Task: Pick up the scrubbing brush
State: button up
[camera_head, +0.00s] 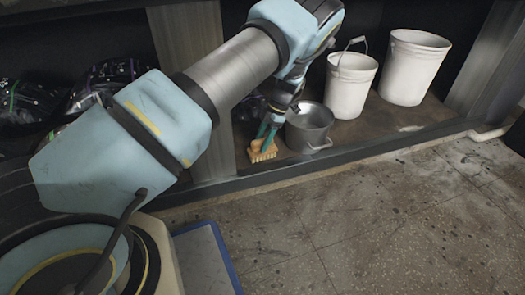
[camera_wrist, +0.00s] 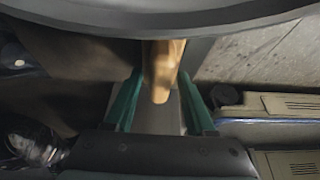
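The scrubbing brush (camera_head: 262,151) has a tan block and stands on the floor of the low shelf bay, left of a grey metal pot. My gripper (camera_head: 267,136) reaches down over it from above, its teal fingers apart. In the wrist view, a tan wooden part of the brush (camera_wrist: 163,70) lies between the two fingers of my gripper (camera_wrist: 161,85). Narrow gaps seem to show beside it, so I see no clear grip. The upper part of the brush is hidden by the gripper in the head view.
The grey pot (camera_head: 309,127) stands close to the right of my gripper. Two white buckets, a handled one (camera_head: 350,88) and a larger one (camera_head: 412,68), stand farther right. A shelf upright (camera_head: 218,150) is close on the left. The tiled floor (camera_head: 370,220) in front is clear.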

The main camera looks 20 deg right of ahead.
grip_shut()
dwell(0.3)
jog(key=shift+r, duration=0.15)
jog(key=shift+s+r+p, duration=0.2)
jog(key=shift+r+p, duration=0.25)
jog(key=shift+p, duration=0.25)
jog(key=r+p, duration=0.1)
jog(key=r, duration=0.1)
jog(key=r+p, duration=0.1)
jog(key=r, duration=0.1)
jog(key=r+p, duration=0.1)
jog(key=r, duration=0.1)
jog(key=shift+s+r, duration=0.2)
jog(key=shift+s, duration=0.05)
jog(key=s+a+p, duration=0.2)
jog(key=s+p, duration=0.3)
jog(key=s, duration=1.4)
jog(key=shift+a+f+p, duration=0.25)
jog(key=shift+f+p, duration=0.05)
jog(key=shift+p, duration=0.05)
jog(key=shift+c, duration=2.4)
grip_release()
grip_shut()
